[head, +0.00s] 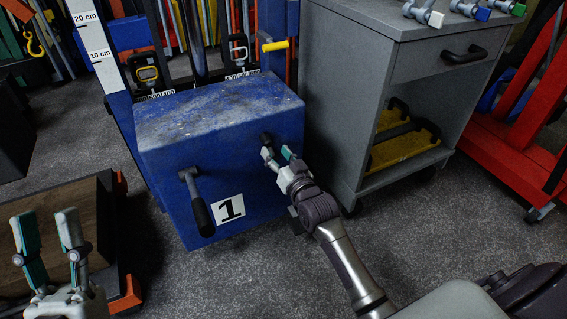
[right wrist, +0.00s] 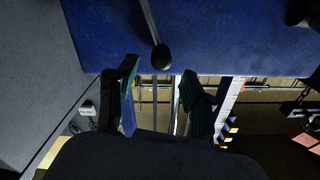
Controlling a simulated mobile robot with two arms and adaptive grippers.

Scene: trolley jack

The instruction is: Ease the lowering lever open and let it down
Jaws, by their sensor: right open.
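The lowering lever, a thin metal rod with a black ball knob (right wrist: 160,57), shows against the blue jack body in the right wrist view. In the head view a small dark knob (head: 266,138) shows on the blue body's front, just beyond my right gripper (head: 277,153). My right gripper is open; in the wrist view (right wrist: 162,92) the knob lies roughly in line with the gap between its fingers. I cannot tell whether they touch it. My left gripper (head: 46,214) is open and empty at the lower left. The blue jack body (head: 215,110) carries a label "1".
A crank with a black grip (head: 203,217) sticks out of the blue body's left front. A grey cabinet (head: 335,100) stands close on the right. A dark bench (head: 95,215) is at the left, near my left gripper. Grey floor lies open in front.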

